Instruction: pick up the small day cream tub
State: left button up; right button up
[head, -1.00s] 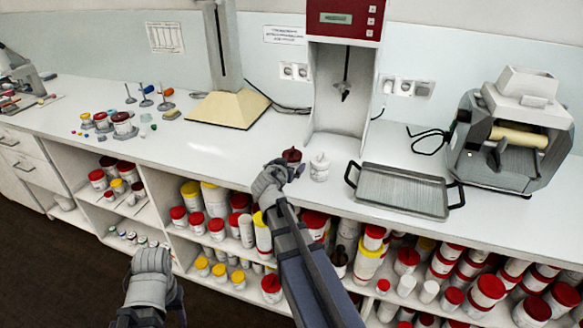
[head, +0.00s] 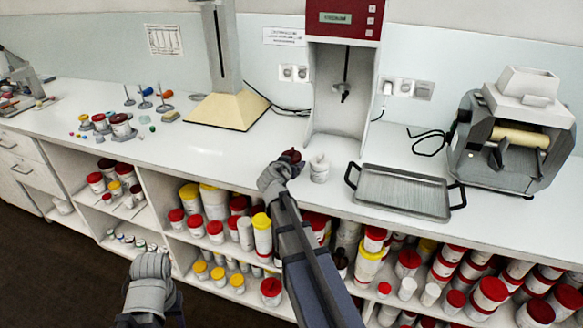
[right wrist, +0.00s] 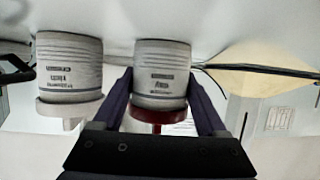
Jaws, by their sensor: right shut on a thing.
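The small day cream tub, white with printed text and a dark red lid, shows upside down in the right wrist view (right wrist: 160,72). It stands between the two fingers of my right gripper (right wrist: 162,90), which is shut on it. In the head view only its dark red lid (head: 291,155) shows clearly, just beyond my right gripper (head: 284,165), which hides the rest. I cannot tell whether the tub touches the counter. My left gripper (head: 150,305) hangs low at the bottom left, away from the counter, and its fingers are not clear.
A similar white-lidded tub (head: 319,168) stands close to the right of the held tub, a narrow gap apart. A grey metal tray (head: 405,190) lies further right. A red-topped machine (head: 345,18) stands behind. The counter left of the gripper (head: 210,150) is clear.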

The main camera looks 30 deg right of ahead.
jog(key=c, duration=0.5)
jog(key=shift+r, duration=0.1)
notch_tip(320, 180, up, 10)
jog(key=p, duration=1)
